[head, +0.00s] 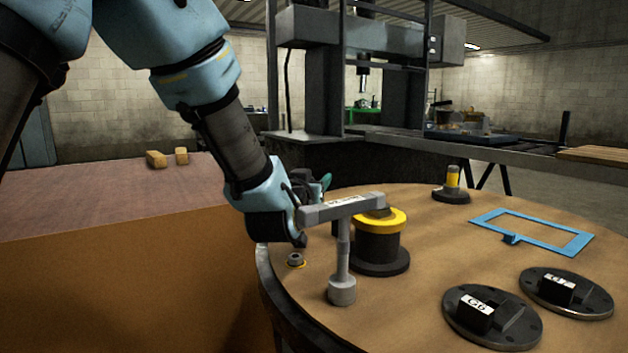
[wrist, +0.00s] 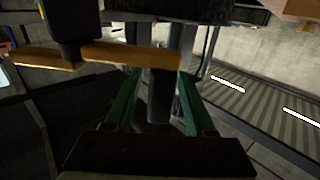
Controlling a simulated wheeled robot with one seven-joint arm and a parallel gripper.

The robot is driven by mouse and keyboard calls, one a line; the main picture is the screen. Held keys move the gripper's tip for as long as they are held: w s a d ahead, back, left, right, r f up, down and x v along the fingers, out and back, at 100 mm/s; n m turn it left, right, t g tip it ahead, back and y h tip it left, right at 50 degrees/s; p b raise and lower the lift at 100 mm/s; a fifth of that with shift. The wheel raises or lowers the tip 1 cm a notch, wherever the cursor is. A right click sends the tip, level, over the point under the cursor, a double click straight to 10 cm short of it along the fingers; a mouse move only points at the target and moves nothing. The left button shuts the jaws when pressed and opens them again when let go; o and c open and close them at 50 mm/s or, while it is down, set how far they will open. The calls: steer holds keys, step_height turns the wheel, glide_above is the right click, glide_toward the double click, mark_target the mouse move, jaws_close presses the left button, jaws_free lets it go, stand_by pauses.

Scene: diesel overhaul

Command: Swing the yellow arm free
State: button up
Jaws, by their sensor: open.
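A yellow bar (wrist: 130,54), which looks like the yellow arm, runs across the upper left of the wrist view, with a dark post (wrist: 80,25) in front of it. Its right end lies across the tips of my gripper's green fingers (wrist: 160,85). The fingers are apart; whether they touch the bar I cannot tell. I cannot pick out the yellow arm there.
A blue frame (head: 490,221) and two dark labelled discs (head: 490,320) (head: 565,292) lie to the right. A large press (head: 385,90) stands behind.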

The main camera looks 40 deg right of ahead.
steer(key=v, duration=1)
steer(key=shift+s+a, duration=0.2)
steer(key=shift+a, duration=0.1)
steer(key=shift+f, duration=0.1)
